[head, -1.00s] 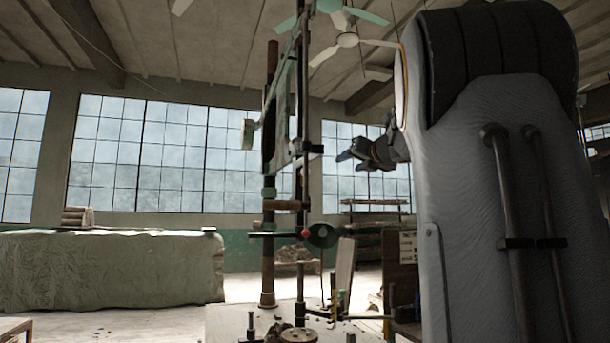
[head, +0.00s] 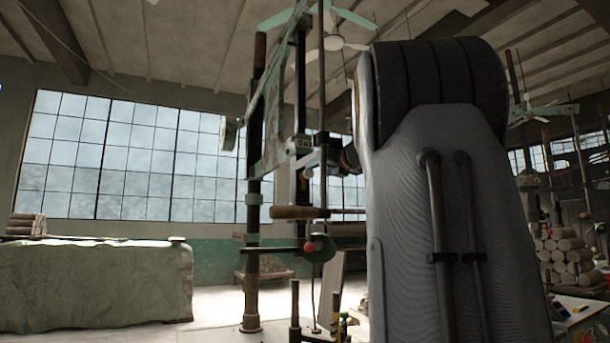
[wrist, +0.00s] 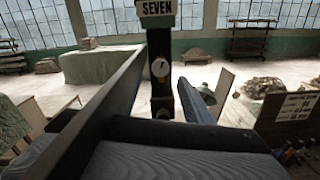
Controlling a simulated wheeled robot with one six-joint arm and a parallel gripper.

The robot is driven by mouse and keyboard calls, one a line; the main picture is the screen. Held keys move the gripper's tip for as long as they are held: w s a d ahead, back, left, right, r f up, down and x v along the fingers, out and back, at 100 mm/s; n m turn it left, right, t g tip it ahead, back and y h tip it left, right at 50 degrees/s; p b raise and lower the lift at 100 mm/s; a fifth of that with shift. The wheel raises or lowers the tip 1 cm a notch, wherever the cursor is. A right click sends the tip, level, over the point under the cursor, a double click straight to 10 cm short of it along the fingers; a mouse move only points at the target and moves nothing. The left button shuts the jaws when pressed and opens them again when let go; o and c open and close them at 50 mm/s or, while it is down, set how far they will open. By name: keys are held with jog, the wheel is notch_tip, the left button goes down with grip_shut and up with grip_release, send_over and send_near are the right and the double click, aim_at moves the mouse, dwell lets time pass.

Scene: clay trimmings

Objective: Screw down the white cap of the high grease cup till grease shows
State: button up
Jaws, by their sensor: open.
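A darker round fitting (wrist: 162,111) sits lower on the same post. My gripper (wrist: 163,78) is open, its two long dark fingers either side of the post in the picture; I cannot tell how far the cap is from the tips. In the head view my arm hides most of the gripper beside the green machine (head: 272,110).
In the head view, a wooden roller (head: 298,212) and a red knob (head: 309,246) stick out low on the machine. A covered block (head: 90,285) stands left. Stacked clay logs (head: 565,262) are at right. A lettered board (wrist: 295,107) is right in the wrist view.

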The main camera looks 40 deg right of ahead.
aim_at(310, 173)
jog(key=p+x, duration=0.1)
jog(key=x, duration=0.5)
jog(key=shift+w+d+p, duration=0.15)
jog(key=shift+w+p, duration=0.25)
jog(key=c, duration=1.1)
jog(key=shift+o, duration=0.2)
jog(key=shift+r+m, duration=0.1)
jog(key=shift+m, duration=0.2)
